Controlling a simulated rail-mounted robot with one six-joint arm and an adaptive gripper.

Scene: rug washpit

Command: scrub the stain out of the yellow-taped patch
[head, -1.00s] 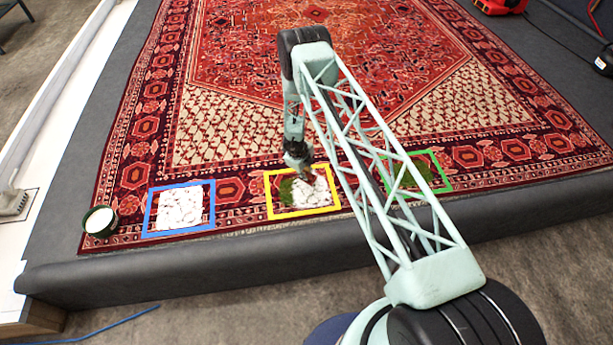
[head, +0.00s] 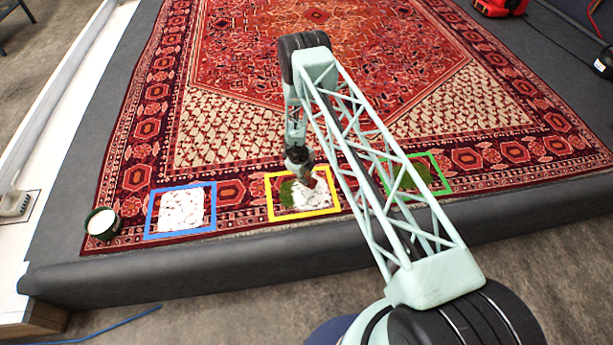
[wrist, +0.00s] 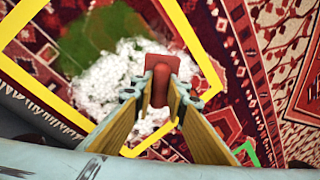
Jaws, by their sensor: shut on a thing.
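The yellow-taped patch (head: 270,205) lies on the rug's near border. White foam (head: 318,197) covers its right and middle part, and a green stain (head: 286,193) shows at its left. In the wrist view the green stain (wrist: 85,40) is at the upper left, and foam (wrist: 115,75) lies around the brush. My gripper (wrist: 160,98) is shut on the handle of a red brush (wrist: 165,63). The brush is over the foamy part inside the yellow tape (wrist: 40,80); its bristles are hidden, so contact is unclear.
A blue-taped patch (head: 150,212) full of white foam lies to the left. A dark round pot with white contents (head: 102,222) stands beyond it. A green-taped patch (head: 440,172) with a green stain is partly behind my arm. The platform's grey edge (head: 200,269) runs in front.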

